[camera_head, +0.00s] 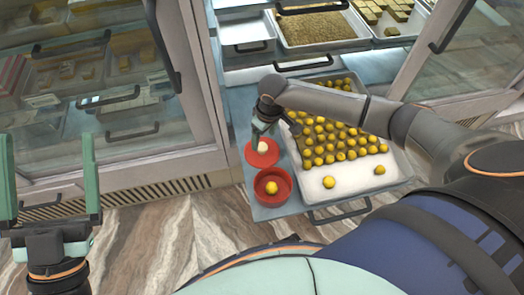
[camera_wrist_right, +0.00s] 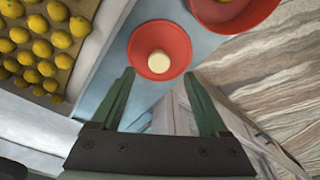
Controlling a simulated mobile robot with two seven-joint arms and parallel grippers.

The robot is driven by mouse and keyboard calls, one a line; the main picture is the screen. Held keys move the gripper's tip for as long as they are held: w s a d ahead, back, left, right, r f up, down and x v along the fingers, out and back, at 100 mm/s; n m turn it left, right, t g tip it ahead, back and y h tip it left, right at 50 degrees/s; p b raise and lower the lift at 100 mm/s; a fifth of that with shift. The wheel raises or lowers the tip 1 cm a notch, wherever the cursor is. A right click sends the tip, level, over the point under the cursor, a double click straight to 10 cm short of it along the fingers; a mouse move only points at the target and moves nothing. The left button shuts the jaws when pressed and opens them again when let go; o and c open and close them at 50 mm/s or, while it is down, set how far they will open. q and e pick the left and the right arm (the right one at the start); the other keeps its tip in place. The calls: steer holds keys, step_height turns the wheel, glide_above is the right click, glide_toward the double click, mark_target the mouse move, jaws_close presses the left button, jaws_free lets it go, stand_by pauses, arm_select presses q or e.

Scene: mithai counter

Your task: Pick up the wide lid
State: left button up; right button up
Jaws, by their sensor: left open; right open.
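The wide lid (camera_head: 261,158) is a red disc with a pale round knob. It lies on the blue-grey counter beside a red round container (camera_head: 272,190) that holds one yellow ball. In the right wrist view the lid (camera_wrist_right: 160,48) sits just beyond the fingertips, with its knob roughly centred between them. My right gripper (camera_head: 264,128) is open above the lid; its two green fingers (camera_wrist_right: 163,78) are apart and empty. My left gripper (camera_head: 46,146) is open and empty at the far left, away from the lid.
A large metal tray (camera_head: 350,195) with many yellow balls stands right of the lid. Trays of sweets lie behind, including a grainy one (camera_head: 315,28). A glass cabinet (camera_head: 110,100) stands at the left. The patterned floor (camera_head: 150,240) in front is clear.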

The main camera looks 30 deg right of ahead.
mark_target(262, 146)
step_height(262, 146, down, 2)
steer(key=shift+w+b, duration=0.1)
steer(key=shift+b, duration=0.5)
steer(key=f, duration=0.1)
steer(key=f+b, duration=0.2)
steer(key=shift+w+f, duration=0.2)
steer(key=shift+w, duration=0.05)
arm_select(q)
steer(key=s+m+h, duration=0.1)
steer(key=s+r+m+h, duration=0.1)
steer(key=s+h, duration=0.1)
steer(key=h, duration=0.1)
steer(key=shift+s+d+r+m, duration=0.15)
steer(key=shift+d+r+m, duration=0.15)
steer(key=shift+r+m, duration=0.1)
arm_select(e)
jaws_close()
